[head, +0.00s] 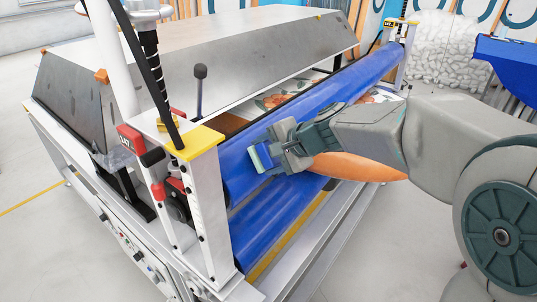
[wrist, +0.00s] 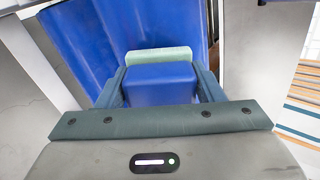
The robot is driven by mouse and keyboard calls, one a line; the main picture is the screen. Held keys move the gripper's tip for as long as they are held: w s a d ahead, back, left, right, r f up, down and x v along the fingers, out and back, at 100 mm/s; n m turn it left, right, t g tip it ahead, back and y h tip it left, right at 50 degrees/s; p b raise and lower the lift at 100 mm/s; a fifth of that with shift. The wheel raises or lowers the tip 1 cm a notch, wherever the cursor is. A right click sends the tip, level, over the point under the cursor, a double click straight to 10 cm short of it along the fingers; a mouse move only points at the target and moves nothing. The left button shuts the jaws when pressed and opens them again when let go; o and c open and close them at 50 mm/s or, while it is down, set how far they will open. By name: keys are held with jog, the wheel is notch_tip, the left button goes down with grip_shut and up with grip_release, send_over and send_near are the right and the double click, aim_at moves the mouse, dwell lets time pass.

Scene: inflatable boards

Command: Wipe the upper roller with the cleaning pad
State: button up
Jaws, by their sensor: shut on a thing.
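The upper roller (head: 352,88) is a long blue cylinder running from the near left post to the far right one. A second blue roller (head: 288,212) lies below it. My gripper (head: 268,155) is shut on the cleaning pad (head: 258,158), a blue block with a pale green face. It holds the pad in front of the upper roller, near its left end. In the wrist view, the pad (wrist: 160,84) sits between the fingers, its pale green layer (wrist: 158,54) facing blue roller surface (wrist: 78,45). I cannot tell whether the pad touches the roller.
A white end post with a yellow cap (head: 198,142) stands just left of my gripper. Red-handled parts and a black lever (head: 200,80) are beside it. An orange rounded thing (head: 355,168) shows beneath my arm. A grey sloped machine cover (head: 215,68) lies behind the rollers.

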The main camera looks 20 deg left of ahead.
jog(key=shift+w+a+f, duration=0.15)
jog(key=shift+a+f, duration=0.2)
jog(key=shift+a, duration=0.05)
jog(key=shift+w+d, duration=0.1)
jog(key=w+d, duration=0.4)
jog(key=w, duration=0.8)
jog(key=shift+d+b, duration=0.4)
jog(key=shift+b, duration=0.05)
dwell(0.7)
jog(key=shift+s, duration=0.15)
